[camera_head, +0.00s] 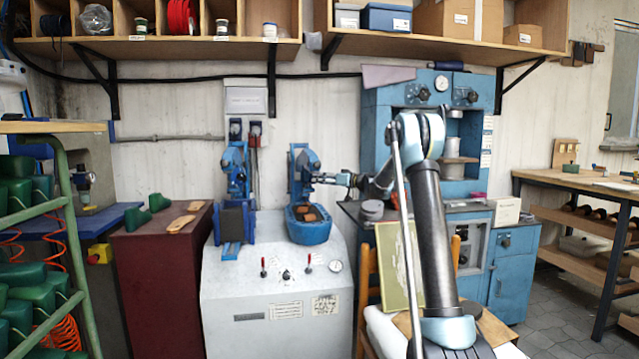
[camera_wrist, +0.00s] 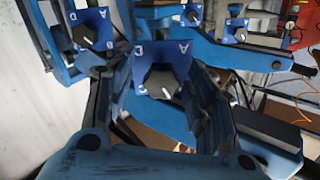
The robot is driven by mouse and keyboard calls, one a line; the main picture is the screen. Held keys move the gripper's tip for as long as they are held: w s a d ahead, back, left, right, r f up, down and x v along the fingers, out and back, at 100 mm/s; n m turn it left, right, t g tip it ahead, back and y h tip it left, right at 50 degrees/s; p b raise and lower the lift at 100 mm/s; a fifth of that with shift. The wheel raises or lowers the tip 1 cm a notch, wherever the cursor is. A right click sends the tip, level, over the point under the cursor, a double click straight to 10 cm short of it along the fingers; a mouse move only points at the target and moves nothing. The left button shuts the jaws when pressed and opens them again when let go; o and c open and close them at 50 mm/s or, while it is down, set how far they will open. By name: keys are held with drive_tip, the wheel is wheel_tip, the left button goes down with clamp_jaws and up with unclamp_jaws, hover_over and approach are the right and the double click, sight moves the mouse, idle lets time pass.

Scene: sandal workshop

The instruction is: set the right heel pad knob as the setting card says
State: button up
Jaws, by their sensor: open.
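In the wrist view a dark faceted knob (camera_wrist: 160,80) sits on a blue plate (camera_wrist: 180,55) with white letters; A and D are readable at its upper corners. Its white pointer mark is on the picture-lower side of the knob. My gripper (camera_wrist: 163,95) is open, with one finger on each side of this knob; I cannot tell whether they touch it. In the head view my gripper (camera_head: 318,179) is at the right blue press station (camera_head: 299,165), and the knob is too small to make out. I cannot tell which posted sheet is the setting card.
More lettered knobs show in the wrist view, one at upper left (camera_wrist: 85,36) and one at upper right (camera_wrist: 240,36). The left press station (camera_head: 236,180) stands beside the right one on the grey cabinet (camera_head: 230,280). A chair with a green board (camera_head: 398,268) stands close below my arm.

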drive_tip(key=v, duration=1)
drive_tip(key=shift+d, duration=0.35)
